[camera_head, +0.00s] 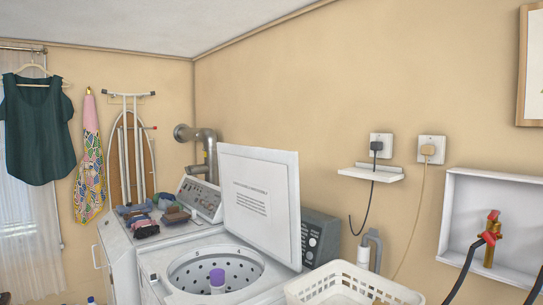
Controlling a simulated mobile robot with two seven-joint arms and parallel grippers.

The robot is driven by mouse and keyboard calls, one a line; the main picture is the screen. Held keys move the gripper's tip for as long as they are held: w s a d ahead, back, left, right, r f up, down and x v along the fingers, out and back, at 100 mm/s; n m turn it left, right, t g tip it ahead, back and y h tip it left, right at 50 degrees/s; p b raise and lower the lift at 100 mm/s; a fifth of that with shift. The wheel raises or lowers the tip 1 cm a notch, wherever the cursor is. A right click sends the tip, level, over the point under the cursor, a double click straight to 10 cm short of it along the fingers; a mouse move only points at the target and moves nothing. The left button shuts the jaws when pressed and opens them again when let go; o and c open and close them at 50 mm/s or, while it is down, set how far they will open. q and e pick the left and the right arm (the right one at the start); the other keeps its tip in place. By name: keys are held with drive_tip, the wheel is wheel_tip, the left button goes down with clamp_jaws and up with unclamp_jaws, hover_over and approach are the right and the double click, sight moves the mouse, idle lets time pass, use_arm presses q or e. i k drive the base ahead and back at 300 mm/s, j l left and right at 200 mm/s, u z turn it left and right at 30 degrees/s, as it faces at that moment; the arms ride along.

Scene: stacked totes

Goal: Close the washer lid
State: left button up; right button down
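The white washer lid (260,203) stands open, raised nearly upright behind the washer opening, with a printed label on its face. The top-loading washer (152,276) is below it, its round perforated drum (188,275) exposed with a purple-capped agitator (217,277) in the middle. The lower part of the washer is cut off by the bottom edge of the view. Neither of my grippers shows in the head view.
A white laundry basket (350,285) stands at the front right of the washer. A water tap box (455,215) is on the right wall.

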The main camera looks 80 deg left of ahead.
sight(260, 188)
drive_tip(key=u, duration=1.8)
